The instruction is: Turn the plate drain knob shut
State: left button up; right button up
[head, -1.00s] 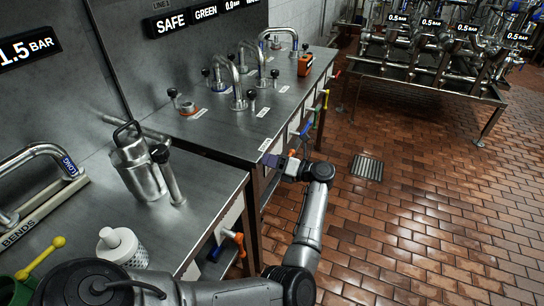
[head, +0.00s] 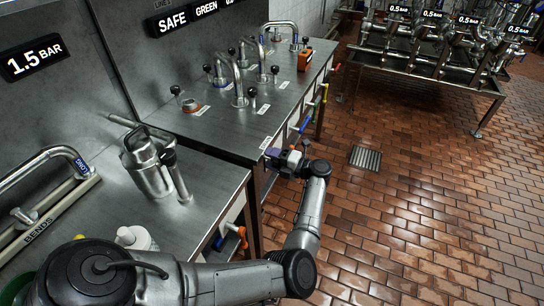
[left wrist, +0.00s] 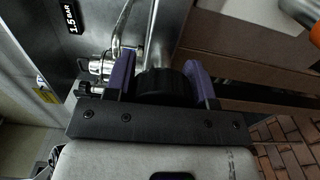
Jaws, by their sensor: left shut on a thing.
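My left gripper (head: 273,154) is at the front edge of the far steel counter, its purple fingers pointing toward the counter. In the left wrist view, the gripper (left wrist: 163,70) has its two purple fingers on either side of a round black knob (left wrist: 165,88) and is shut on it. No label shows on this knob, so I cannot read whether it is the plate drain one. In the head view the gripper hides it. How far the knob is turned cannot be told. My right gripper is not in view.
The far counter (head: 215,133) carries curved steel pipes and several black-knobbed valves. Coloured handles, including a blue one (head: 307,122), line its front. A steel jug (head: 146,165) stands on the near counter. The tiled floor right of my arm is clear around a drain grate (head: 366,158).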

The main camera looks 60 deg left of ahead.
pick_arm(q)
jog(key=shift+m, duration=0.3)
jog(key=o, duration=0.9)
jog(key=v, duration=1.4)
jog(key=shift+a, duration=0.1)
jog(key=shift+r, duration=0.15)
